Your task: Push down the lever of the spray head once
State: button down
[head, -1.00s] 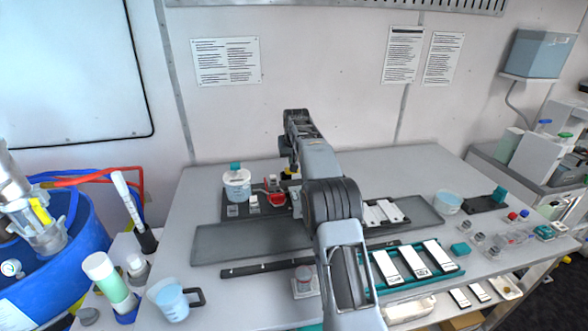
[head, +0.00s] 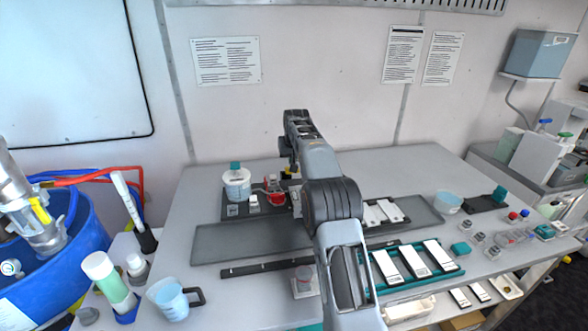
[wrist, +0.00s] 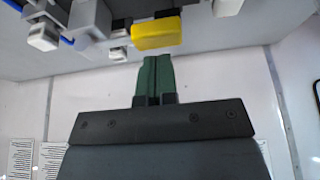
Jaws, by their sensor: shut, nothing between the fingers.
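A yellow block (wrist: 157,34), which may be the spray head's lever, is in the upper middle of the wrist view, where the scene appears upside down. My gripper (wrist: 157,60) has its two green fingers shut together and empty. Their tips are close to the yellow block; whether they touch it I cannot tell. In the head view, a small yellow part (head: 286,175) shows beside the end of my arm. My arm hides much of the spray head, and the fingers cannot be made out there.
A white tub with a teal cap (head: 237,183) and a red cup (head: 274,184) stand close to the left of my arm's end. A teal rack (head: 449,270) of white strips is at the right front. A jug (head: 168,298) stands at the left front.

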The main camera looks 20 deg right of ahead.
jog(key=shift+f+b, duration=1.25)
jog(key=shift+f, duration=0.75)
jog(key=shift+r, duration=0.1)
notch_tip(320, 180, up, 6)
jog(key=p, duration=0.6)
jog(key=shift+r+p, duration=0.5)
jog(key=shift+r, duration=0.5)
